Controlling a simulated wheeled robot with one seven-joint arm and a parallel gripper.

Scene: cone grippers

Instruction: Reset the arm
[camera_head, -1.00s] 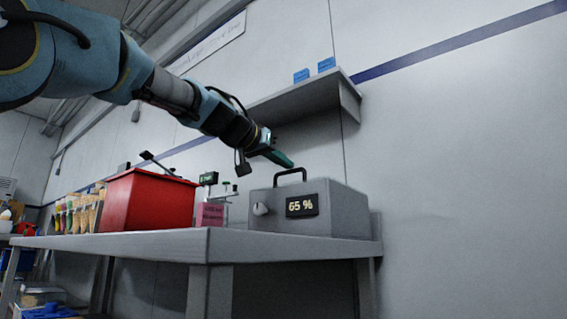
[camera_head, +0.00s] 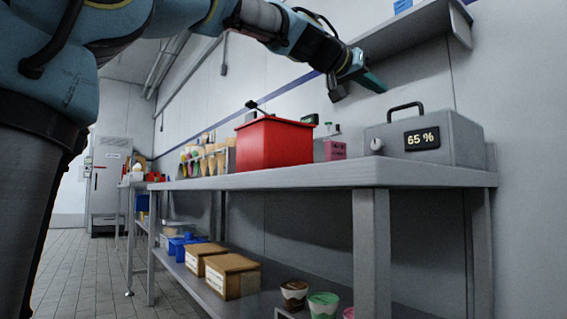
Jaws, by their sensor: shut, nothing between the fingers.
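My arm reaches in from the upper left of the head view. My gripper (camera_head: 374,84), with teal fingers, is shut and empty. It hangs in the air above the workbench (camera_head: 290,178), in front of the wall shelf. A grey box with a handle and a "65 %" display (camera_head: 455,137) stands on the bench, below and to the right of the gripper. The gripper is apart from it and touches nothing that I can see.
A red bin (camera_head: 272,145) stands on the bench, with ice-cream cones (camera_head: 205,158) to its left and a pink box (camera_head: 334,149) to its right. A wall shelf (camera_head: 415,35) juts out near the gripper. Cardboard boxes (camera_head: 232,276) and tubs (camera_head: 323,304) sit on the lower shelf. Floor (camera_head: 100,265) is clear at left.

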